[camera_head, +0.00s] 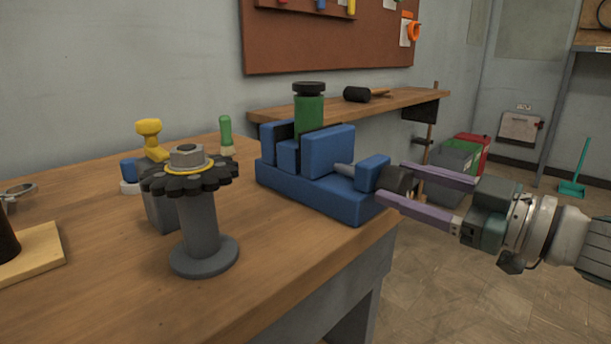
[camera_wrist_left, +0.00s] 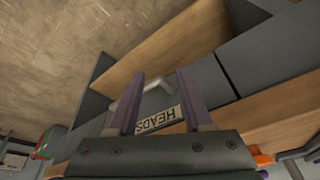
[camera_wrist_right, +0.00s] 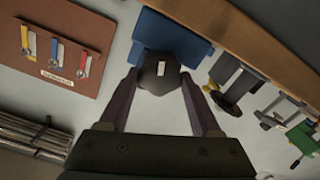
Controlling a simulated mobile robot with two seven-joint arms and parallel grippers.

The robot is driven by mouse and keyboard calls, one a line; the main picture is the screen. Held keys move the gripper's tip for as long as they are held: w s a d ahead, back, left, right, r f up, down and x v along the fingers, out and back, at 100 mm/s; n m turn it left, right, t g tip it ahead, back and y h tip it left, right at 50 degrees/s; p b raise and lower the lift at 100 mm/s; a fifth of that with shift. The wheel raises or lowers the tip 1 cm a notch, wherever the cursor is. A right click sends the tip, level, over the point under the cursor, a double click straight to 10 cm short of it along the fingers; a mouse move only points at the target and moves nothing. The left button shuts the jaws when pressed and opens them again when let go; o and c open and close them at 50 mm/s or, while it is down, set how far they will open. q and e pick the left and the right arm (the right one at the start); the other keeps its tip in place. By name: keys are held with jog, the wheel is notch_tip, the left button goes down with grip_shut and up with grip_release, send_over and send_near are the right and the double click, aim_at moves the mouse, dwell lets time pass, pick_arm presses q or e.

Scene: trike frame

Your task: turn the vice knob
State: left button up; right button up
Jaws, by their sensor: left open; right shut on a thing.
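The blue vice (camera_head: 318,170) sits at the right edge of the wooden workbench, with a green bottle-like piece with a black cap (camera_head: 309,112) upright in its jaws. The dark vice knob (camera_head: 396,180) is at the vice's right end, and it also shows in the right wrist view (camera_wrist_right: 160,76). My right gripper (camera_head: 398,182) comes in from the right with its purple fingers on either side of the knob, shut on it. My left gripper (camera_wrist_left: 155,85) shows only in its wrist view, open and empty, near a drawer front labelled HEADS (camera_wrist_left: 160,119).
A grey stand with a black sprocket (camera_head: 190,180) stands on the bench (camera_head: 120,290) left of the vice. A yellow drill-like tool (camera_head: 150,138) and a green-handled brush (camera_head: 225,135) are behind it. A shelf (camera_head: 400,101) runs behind the vice. Floor is open beyond the bench's right edge.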

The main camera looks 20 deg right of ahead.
jog(key=n, duration=0.4)
jog(key=shift+n, duration=0.3)
jog(key=n, duration=0.3)
jog(key=shift+a+f+n, duration=0.1)
jog(key=shift+f+n, duration=0.05)
jog(key=shift+n, duration=0.15)
jog(key=n+b, duration=0.1)
jog(key=n, duration=0.3)
jog(key=shift+f+n, duration=0.15)
jog(key=shift+n, duration=0.15)
jog(key=n+b, duration=0.2)
jog(key=n, duration=0.2)
jog(key=shift+n, duration=0.3)
jog(key=o, duration=1.4)
jog(key=shift+c, duration=0.2)
jog(key=v, duration=1)
jog(key=shift+p, duration=0.3)
